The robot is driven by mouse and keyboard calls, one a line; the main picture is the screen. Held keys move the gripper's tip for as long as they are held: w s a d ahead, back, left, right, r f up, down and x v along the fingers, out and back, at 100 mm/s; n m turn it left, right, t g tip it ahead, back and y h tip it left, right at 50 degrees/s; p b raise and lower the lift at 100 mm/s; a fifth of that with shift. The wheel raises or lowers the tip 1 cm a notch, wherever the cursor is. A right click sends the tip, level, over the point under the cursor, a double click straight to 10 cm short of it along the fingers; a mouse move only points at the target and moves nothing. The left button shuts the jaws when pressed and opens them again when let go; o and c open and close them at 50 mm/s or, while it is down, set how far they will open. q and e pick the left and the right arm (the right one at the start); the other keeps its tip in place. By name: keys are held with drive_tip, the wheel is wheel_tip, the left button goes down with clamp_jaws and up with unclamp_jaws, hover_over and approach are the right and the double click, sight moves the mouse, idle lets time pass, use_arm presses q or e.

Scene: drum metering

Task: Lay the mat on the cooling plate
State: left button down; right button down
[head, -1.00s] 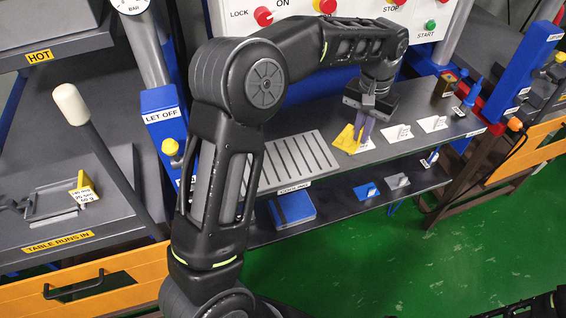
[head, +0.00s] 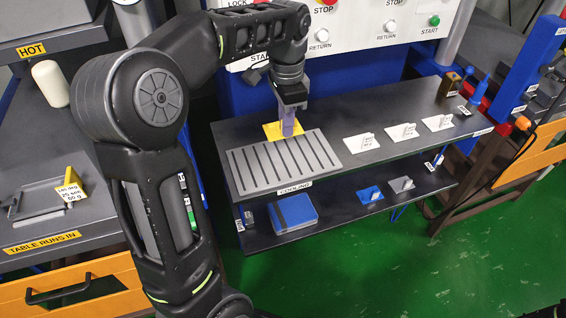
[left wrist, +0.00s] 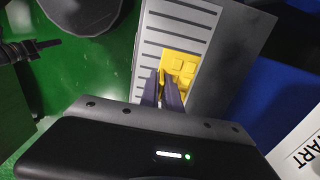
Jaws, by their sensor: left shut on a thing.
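The mat (head: 271,131) is a yellow piece with raised squares and an upright tab; it also shows in the left wrist view (left wrist: 182,66). My left gripper (head: 288,130) is shut on its tab and holds it at the back edge of the cooling plate. The cooling plate (head: 247,184) is a grey slotted slab on the dark shelf; it also shows in the left wrist view (left wrist: 178,22). The mat overlaps the plate's edge in the pictures; I cannot tell whether it touches. The gripper hides part of the mat. My right gripper is not in view.
White tags (head: 361,143) stand in a row right of the plate. A blue box (head: 293,213) lies on the lower shelf. At left, another yellow piece (head: 70,184) stands by a grey frame. The control panel (head: 350,20) rises behind the shelf.

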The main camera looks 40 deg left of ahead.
use_arm(q)
hover_over(286, 165)
drive_tip(key=shift+f, duration=3.1)
drive_tip(key=shift+f, duration=1.9)
drive_tip(key=c, duration=2)
unclamp_jaws()
drive_tip(key=shift+f, duration=0.15)
drive_tip(key=shift+c, duration=0.2)
drive_tip(key=o, duration=0.5)
drive_tip(key=shift+c, duration=0.2)
